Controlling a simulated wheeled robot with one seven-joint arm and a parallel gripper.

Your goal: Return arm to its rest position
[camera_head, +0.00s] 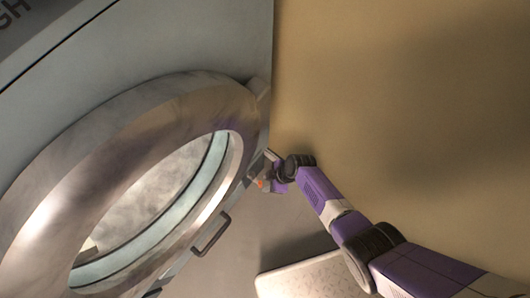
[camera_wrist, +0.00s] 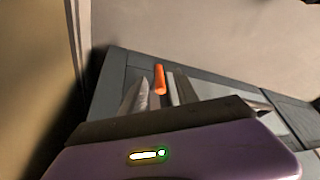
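My arm, purple and dark grey, reaches from the lower right of the head view to the edge of a round-doored grey machine. My gripper (camera_head: 262,178) is at the arm's far end, beside the door rim. In the wrist view, the grey fingers of my gripper (camera_wrist: 160,92) stand apart. A small orange piece (camera_wrist: 160,79) shows in or just beyond the gap between them. It also shows as an orange spot in the head view (camera_head: 260,183). I cannot tell what it belongs to, and nothing is clearly gripped.
The machine's round metal door (camera_head: 60,215) fills the left of the head view, with a dark bar handle (camera_head: 211,234) near its rim. A pale speckled panel (camera_head: 310,278) is at the bottom, close to my arm. A plain tan surface (camera_head: 400,80) spans the upper right.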

